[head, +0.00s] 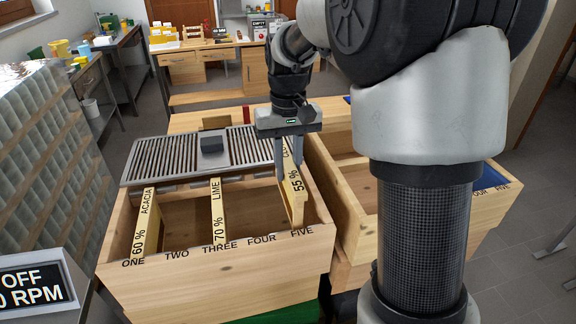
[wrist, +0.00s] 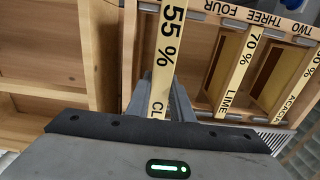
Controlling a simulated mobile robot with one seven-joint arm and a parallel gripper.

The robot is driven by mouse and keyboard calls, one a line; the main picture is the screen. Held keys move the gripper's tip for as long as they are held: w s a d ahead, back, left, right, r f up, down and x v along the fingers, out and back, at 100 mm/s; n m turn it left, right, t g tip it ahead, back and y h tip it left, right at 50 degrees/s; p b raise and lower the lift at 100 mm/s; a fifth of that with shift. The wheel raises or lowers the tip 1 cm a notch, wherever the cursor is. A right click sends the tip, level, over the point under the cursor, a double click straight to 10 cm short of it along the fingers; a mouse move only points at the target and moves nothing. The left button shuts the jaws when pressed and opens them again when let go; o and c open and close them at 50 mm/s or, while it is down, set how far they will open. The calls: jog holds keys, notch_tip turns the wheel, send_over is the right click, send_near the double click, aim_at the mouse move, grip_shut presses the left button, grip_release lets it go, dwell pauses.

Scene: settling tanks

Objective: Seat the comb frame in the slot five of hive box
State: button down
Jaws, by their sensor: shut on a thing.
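The comb frame (head: 292,195), a pale wooden bar marked 55 %, is in my gripper (head: 288,165). The gripper is shut on it near its far end, with a finger on each side. In the wrist view the bar (wrist: 170,45) runs up from between the fingers (wrist: 160,100). The hive box (head: 215,285) is open wood with slot names ONE to FIVE on its front wall. The held frame is at the right side, in line with FIVE. I cannot tell whether its ends rest on the box or sit just above.
The LIME 70 % frame (head: 217,215) stands at THREE and the ACACIA 60 % frame (head: 144,225) at ONE. TWO and FOUR are empty. A grey slatted grid (head: 165,158) lies behind the box. A second wooden box (head: 335,185) stands close on the right.

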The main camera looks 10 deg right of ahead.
aim_at(288, 200)
jog(key=shift+f+b, duration=3.15)
jog(key=shift+f, duration=1.95)
jog(key=c, duration=1.5)
grip_release()
notch_tip(288, 200, up, 16)
jog(key=shift+r+p, duration=0.25)
jog(key=shift+p, duration=0.95)
jog(key=shift+r, duration=0.5)
